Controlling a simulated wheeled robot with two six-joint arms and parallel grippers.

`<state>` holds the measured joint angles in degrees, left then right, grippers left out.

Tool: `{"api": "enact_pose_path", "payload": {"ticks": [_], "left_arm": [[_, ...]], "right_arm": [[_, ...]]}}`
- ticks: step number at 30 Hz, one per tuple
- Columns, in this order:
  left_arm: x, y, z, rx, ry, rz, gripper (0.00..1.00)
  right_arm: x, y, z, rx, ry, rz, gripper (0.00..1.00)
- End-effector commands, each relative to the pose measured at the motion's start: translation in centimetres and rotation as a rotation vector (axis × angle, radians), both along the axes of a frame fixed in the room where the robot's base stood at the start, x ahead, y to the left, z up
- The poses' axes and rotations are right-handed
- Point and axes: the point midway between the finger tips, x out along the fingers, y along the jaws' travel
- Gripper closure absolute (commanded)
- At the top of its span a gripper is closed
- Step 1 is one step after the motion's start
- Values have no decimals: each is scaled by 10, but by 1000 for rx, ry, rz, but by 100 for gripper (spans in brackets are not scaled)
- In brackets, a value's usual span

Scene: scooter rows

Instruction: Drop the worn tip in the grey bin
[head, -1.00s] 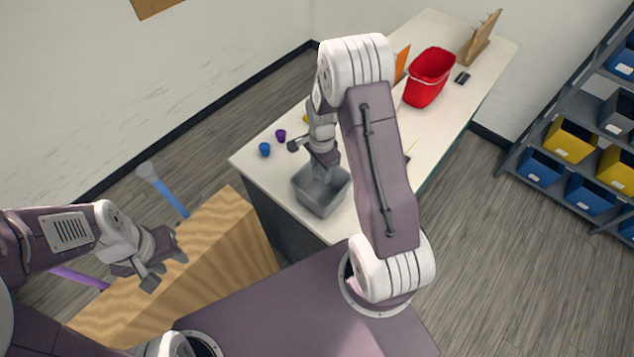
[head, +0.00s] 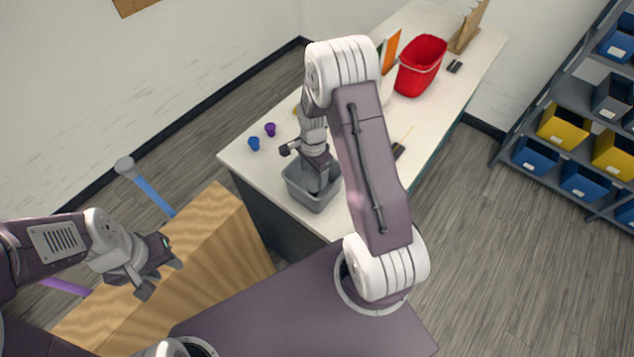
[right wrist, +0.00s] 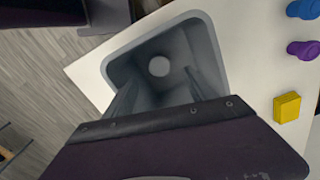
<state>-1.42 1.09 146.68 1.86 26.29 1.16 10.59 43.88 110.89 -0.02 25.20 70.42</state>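The grey bin (head: 300,196) stands on the near end of the white table; its open top also shows in the right wrist view (right wrist: 110,62). My right gripper (head: 316,187) points down into the bin. In the right wrist view its two fingers (right wrist: 160,78) are spread, with no contact on anything between them. A small round pale grey piece, seemingly the worn tip (right wrist: 159,66), lies inside the bin beyond the fingers. In the head view the bin's inside is mostly hidden by the gripper. My left gripper (head: 161,276) is open and empty above the wooden surface.
A blue cap (head: 254,144) and a purple cap (head: 270,129) stand left of the bin, near a yellow block (right wrist: 287,107). A red bucket (head: 420,66) stands further back. A blue shaft with a grey end (head: 150,192) rises beside the wooden surface (head: 215,240).

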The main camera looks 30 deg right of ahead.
Motion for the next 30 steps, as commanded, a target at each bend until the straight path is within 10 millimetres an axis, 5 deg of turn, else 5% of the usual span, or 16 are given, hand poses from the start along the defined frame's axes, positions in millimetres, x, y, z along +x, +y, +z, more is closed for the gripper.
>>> {"api": "enact_pose_path", "payload": {"ticks": [8, 19, 30], "left_arm": [[0, 0, -3, 0, 0, 0, 64], [0, 0, -15, 0, 0, 0, 64], [0, 0, -15, 0, 0, 0, 64]], "right_arm": [[1, 0, 9, -1, -3, 0, 35], [1, -2, 81, 0, -3, 0, 35], [0, -2, 90, 2, 0, 0, 35]]}}
